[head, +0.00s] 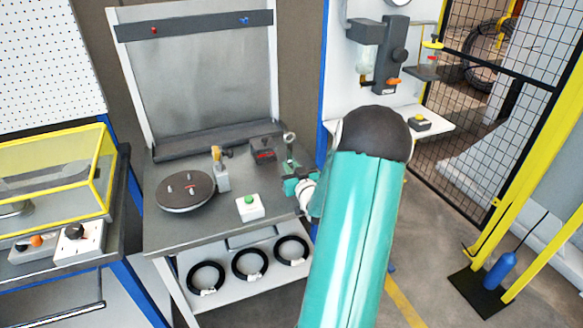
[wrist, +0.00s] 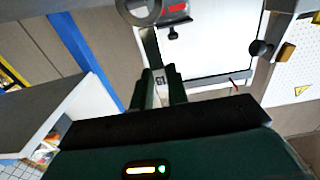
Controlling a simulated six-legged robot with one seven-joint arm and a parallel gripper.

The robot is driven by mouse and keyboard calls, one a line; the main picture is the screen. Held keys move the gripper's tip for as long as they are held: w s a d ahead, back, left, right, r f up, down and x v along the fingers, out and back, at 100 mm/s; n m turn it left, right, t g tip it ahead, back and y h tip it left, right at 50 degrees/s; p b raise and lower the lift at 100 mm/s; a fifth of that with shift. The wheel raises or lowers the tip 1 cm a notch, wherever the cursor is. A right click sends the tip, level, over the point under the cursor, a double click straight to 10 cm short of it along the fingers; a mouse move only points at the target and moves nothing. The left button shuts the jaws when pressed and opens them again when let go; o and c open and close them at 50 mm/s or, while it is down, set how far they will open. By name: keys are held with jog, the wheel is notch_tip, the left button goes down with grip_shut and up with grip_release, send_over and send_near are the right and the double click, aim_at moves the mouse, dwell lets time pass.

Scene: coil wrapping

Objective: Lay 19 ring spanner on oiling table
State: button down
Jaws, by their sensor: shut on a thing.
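My gripper (head: 292,172) is at the right side of the grey-topped table (head: 205,233), seen from the head, and is shut on the spanner. The spanner (head: 289,138) stands up from the jaws with its ring end on top. In the wrist view the spanner (wrist: 151,50) runs between the two dark fingers of my gripper (wrist: 160,88), its handle marked 19. Its ring end points away from the gripper and is partly cut off by the top edge. Which surface is the oiling table, I cannot tell from any label.
A white shelf (head: 425,128) with a yellow button stands to the right.

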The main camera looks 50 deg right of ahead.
jog(key=c, duration=1.4)
grip_release()
jog(key=shift+f, duration=0.1)
jog(key=shift+o, duration=0.2)
